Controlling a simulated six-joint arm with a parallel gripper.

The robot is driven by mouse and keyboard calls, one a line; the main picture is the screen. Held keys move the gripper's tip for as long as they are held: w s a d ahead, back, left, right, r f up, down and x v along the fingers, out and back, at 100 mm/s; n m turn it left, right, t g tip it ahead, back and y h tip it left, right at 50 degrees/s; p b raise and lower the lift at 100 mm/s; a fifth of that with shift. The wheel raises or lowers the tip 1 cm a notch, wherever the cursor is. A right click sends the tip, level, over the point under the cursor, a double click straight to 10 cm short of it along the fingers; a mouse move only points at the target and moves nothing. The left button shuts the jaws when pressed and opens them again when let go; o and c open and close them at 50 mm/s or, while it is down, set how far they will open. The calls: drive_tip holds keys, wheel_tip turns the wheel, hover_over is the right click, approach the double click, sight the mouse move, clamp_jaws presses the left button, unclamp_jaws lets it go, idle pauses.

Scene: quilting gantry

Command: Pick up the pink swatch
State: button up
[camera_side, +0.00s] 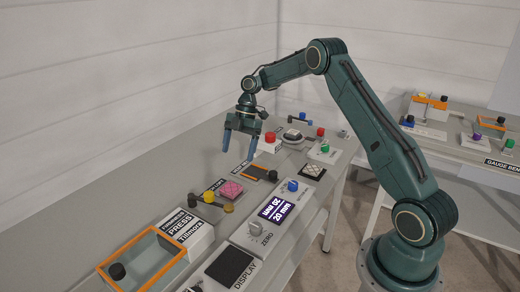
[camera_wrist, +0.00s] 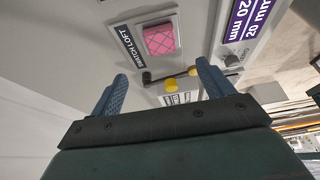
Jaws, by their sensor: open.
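The pink swatch (camera_side: 231,189) is a small square pad with a crosshatch pattern, lying flat on a base on the bench. It also shows in the wrist view (camera_wrist: 159,39), beside a black label that reads "SWATCH LOFT" (camera_wrist: 131,46). My gripper (camera_side: 238,150) is open and empty, with blue fingers pointing down. It hangs above the bench, behind the swatch in the side view and apart from it. In the wrist view my two fingertips (camera_wrist: 161,70) are spread wide, with the swatch beyond them.
A lever with yellow and black knobs (camera_side: 209,197) stands by the swatch. A display unit with a blue knob (camera_side: 271,212) is at its right. An orange-rimmed clear box (camera_side: 112,259) is at the front left. A red button (camera_side: 270,137) stands behind my gripper.

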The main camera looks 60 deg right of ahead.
hover_over(231, 188)
drive_tip(key=d, duration=0.3)
drive_tip(key=shift+w+a+f, duration=0.1)
drive_tip(key=shift+a+f, duration=0.05)
drive_tip(key=shift+f, duration=3)
drive_tip(key=shift+f, duration=0.1)
drive_tip(key=shift+x, duration=2.5)
drive_tip(key=shift+c, duration=0.2)
drive_tip(key=c, duration=1.1)
wheel_tip(231, 188, up, 20)
